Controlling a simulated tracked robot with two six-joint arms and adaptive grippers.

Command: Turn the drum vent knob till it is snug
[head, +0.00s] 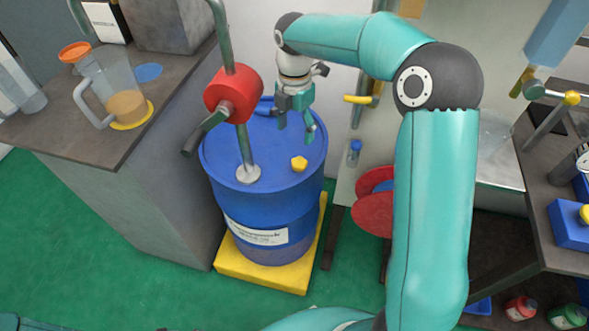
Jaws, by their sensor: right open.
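The drum vent knob is a small yellow knob (299,164) on the top of the blue drum (265,205), toward the right of the lid. My right gripper (296,134) hangs over the drum lid, pointing down, with its fingers apart and nothing between them. It is a little behind and above the knob in the head view, and a gap shows between the fingertips and the knob. My left gripper is not in view.
A red rotary pump (233,94) with a crank and pipe stands on the drum, left of my gripper. The drum stands on a yellow pallet (262,274). A grey counter (110,150) with a jug (118,95) is at left. A shelf unit is behind my right arm.

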